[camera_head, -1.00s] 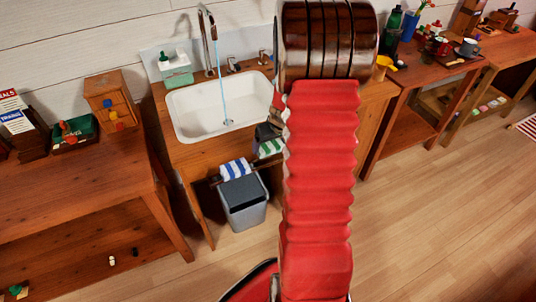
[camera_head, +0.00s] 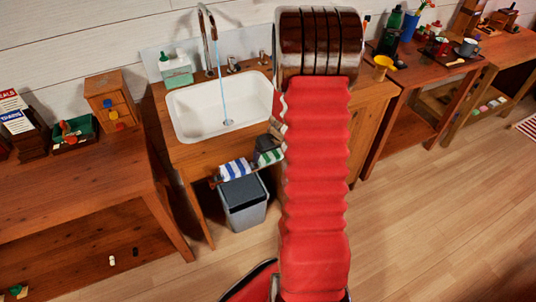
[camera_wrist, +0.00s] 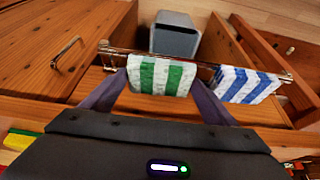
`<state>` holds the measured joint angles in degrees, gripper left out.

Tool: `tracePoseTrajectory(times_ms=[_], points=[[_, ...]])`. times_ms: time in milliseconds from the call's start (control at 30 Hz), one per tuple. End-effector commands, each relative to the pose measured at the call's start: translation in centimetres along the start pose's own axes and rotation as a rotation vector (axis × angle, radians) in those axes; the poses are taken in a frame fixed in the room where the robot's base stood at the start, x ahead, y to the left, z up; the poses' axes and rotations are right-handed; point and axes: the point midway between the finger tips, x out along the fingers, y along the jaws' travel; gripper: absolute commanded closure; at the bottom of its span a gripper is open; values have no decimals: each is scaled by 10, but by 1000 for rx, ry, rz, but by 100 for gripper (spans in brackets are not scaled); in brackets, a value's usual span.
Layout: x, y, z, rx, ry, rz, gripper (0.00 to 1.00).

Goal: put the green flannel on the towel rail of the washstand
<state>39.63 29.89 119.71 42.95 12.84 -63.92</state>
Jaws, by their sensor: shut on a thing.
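The green-and-white striped flannel (camera_wrist: 161,76) is between the two fingers of my gripper (camera_wrist: 159,80) in the wrist view, and the gripper is shut on it. The flannel lies at the towel rail (camera_wrist: 118,50) on the washstand's front, its upper edge along the bar; I cannot tell whether it is draped over it. In the head view the flannel (camera_head: 270,156) shows beside my red arm, which hides part of it. The washstand (camera_head: 195,154) has a white basin.
A blue-and-white striped cloth (camera_wrist: 245,84) hangs on the rail to the right in the wrist view. A grey bin (camera_head: 243,203) stands below the rail. Water runs from the tap (camera_head: 209,35) into the basin (camera_head: 205,112). A wooden table (camera_head: 80,185) stands at left; open floor lies at right.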

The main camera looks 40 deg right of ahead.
Motion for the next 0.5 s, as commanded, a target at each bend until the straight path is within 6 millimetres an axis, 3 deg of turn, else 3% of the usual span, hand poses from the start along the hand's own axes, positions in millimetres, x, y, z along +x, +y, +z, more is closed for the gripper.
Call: tracePoseTrajectory(times_ms=[300,333,500], points=[[2,0,1,2,0,0,40],[2,0,1,2,0,0,18],[2,0,1,1,0,0,6]])
